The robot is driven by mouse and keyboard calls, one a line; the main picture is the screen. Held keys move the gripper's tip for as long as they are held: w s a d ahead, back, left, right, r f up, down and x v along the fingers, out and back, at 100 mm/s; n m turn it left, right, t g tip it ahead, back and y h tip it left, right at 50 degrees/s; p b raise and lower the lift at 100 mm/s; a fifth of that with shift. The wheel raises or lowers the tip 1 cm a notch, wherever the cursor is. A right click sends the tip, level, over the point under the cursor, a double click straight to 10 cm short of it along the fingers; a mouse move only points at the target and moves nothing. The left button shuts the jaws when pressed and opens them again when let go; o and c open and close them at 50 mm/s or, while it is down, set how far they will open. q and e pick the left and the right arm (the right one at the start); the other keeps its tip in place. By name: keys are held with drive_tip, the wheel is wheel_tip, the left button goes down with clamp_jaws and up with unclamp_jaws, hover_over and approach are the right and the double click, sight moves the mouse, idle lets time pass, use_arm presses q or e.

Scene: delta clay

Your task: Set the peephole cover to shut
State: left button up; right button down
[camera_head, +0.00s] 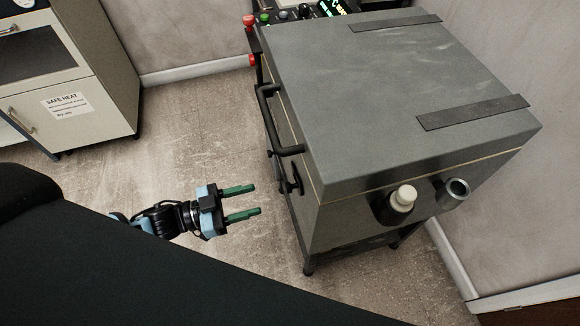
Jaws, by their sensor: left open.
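A grey kiln-like box (390,95) with a flat lid stands right of centre. On its front right face a short metal tube (457,188) sticks out, and its dark round opening shows. Just left of it a cream knob-shaped plug (402,198) sits in a dark round holder; I cannot tell which of these is the peephole cover. My left gripper (257,199) is left of the box, its two green fingers apart and empty, pointing right toward the box's left side. It is apart from the box and well left of the plug. My right gripper is not in view.
A black bar handle (267,120) and a latch (291,180) stick out on the box's left side. Red and green buttons (250,20) and a display stand behind. A cabinet (75,75) with a SAFE HEAT label is at upper left. Floor between is clear.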

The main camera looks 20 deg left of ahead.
use_arm(q)
drive_tip(key=x, duration=0.8)
drive_tip(key=shift+w+a, duration=0.15)
drive_tip(key=shift+w, duration=0.05)
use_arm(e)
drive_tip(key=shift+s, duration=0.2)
use_arm(q)
drive_tip(key=shift+r, duration=0.1)
clamp_jaws()
